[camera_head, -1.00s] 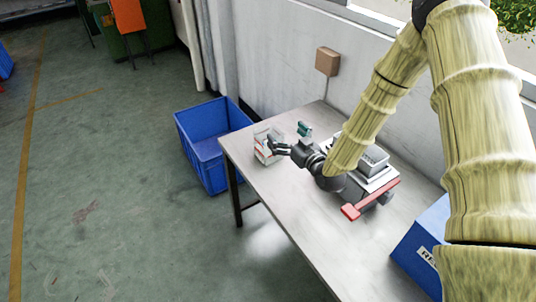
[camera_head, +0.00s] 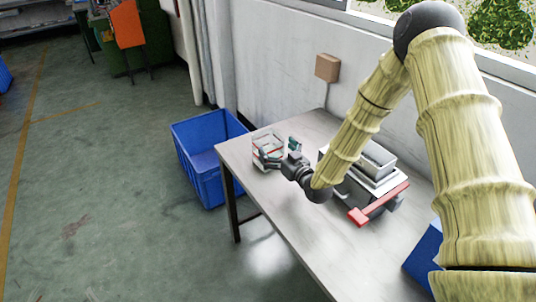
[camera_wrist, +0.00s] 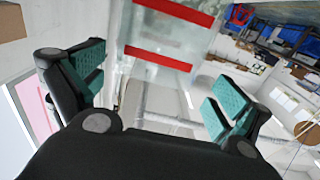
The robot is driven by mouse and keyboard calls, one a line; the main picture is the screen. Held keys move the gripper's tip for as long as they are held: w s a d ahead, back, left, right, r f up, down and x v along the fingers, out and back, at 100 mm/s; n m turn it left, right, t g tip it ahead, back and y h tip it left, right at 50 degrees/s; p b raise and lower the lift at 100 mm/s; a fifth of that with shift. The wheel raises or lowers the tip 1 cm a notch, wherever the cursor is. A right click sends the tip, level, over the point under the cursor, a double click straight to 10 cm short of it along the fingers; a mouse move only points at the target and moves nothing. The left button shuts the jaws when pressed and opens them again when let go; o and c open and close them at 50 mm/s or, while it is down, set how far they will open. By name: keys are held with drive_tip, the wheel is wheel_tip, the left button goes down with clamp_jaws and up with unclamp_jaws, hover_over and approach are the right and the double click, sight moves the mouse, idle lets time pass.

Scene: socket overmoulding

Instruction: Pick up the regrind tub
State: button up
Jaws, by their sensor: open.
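The regrind tub appears to be the clear, box-like tub with red bands (camera_head: 266,141) at the far left end of the table. It stands upright there. My gripper (camera_head: 281,151) is open, low over the table, with its fingers pointing at the tub from the right. In the wrist view, the clear wall and red bands of the tub (camera_wrist: 165,38) show ahead, between the spread green finger pads of my gripper (camera_wrist: 155,85). I cannot tell whether the pads touch it. The tub's near lower part is partly hidden by a finger in the head view.
The grey table (camera_head: 280,225) has a grey-white device with a red bar (camera_head: 378,205) right of my gripper, under my arm. A blue bin (camera_head: 425,258) is at the right. A blue crate (camera_head: 190,165) stands on the floor left of the table. A wall runs behind.

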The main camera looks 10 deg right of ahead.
sight(262, 132)
drive_tip(key=x, duration=0.1)
drive_tip(key=p+x, duration=0.1)
drive_tip(key=x, duration=0.2)
drive_tip(key=shift+w+r, duration=0.3)
drive_tip(key=shift+w, duration=0.15)
drive_tip(key=shift+w+a, duration=0.2)
drive_tip(key=shift+w, duration=0.5)
drive_tip(key=shift+f, duration=0.1)
drive_tip(key=c, duration=1.3)
drive_tip(key=shift+c, duration=1.2)
drive_tip(key=shift+r, duration=0.2)
